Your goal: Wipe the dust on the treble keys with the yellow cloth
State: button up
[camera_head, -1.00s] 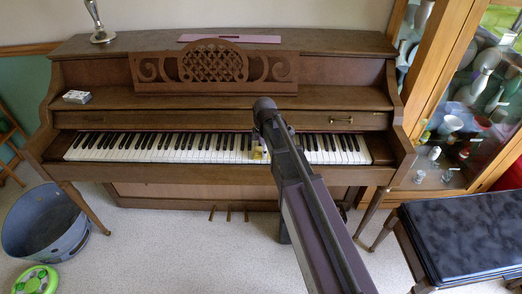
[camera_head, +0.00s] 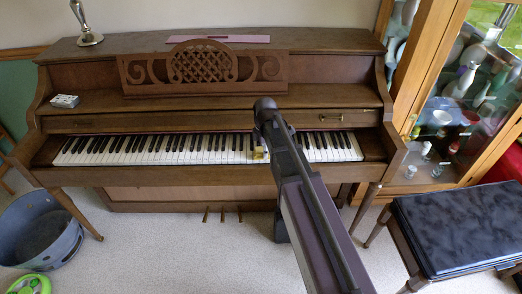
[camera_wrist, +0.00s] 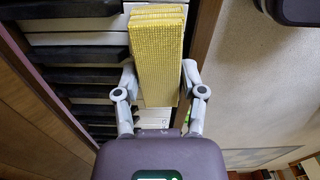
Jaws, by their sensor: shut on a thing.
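My gripper (camera_wrist: 159,80) is shut on the yellow cloth (camera_wrist: 158,45), a folded, woven-looking block between its two fingers in the wrist view. The cloth (camera_head: 259,153) shows as a small yellow patch beside my arm in the head view. It is over the front of the piano keys (camera_head: 190,144), right of the keyboard's middle. White and black keys (camera_wrist: 85,55) lie behind it in the wrist view. I cannot tell whether cloth and keys touch. The treble keys (camera_head: 335,148) are at the right end, partly hidden by my arm. I cannot make out dust.
The brown upright piano (camera_head: 85,123) has a carved music stand (camera_head: 203,68). A black-topped bench (camera_head: 460,225) stands at the right front, near a glass cabinet (camera_head: 450,125). A grey tub (camera_head: 38,230) is at the left. Carpet (camera_head: 160,250) is clear before the piano.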

jog(key=shift+d, duration=0.15)
jog(key=shift+s+d, duration=0.1)
jog(key=shift+d, duration=1.5)
jog(key=shift+s+d, duration=0.15)
jog(key=shift+d, duration=1.5)
jog(key=shift+d, duration=0.15)
jog(key=shift+s+d, duration=0.1)
jog(key=shift+d, duration=1.4)
jog(key=shift+d, duration=0.1)
jog(key=shift+s+d+f, duration=0.1)
jog(key=shift+s+d, duration=0.05)
jog(key=shift+d, duration=1.45)
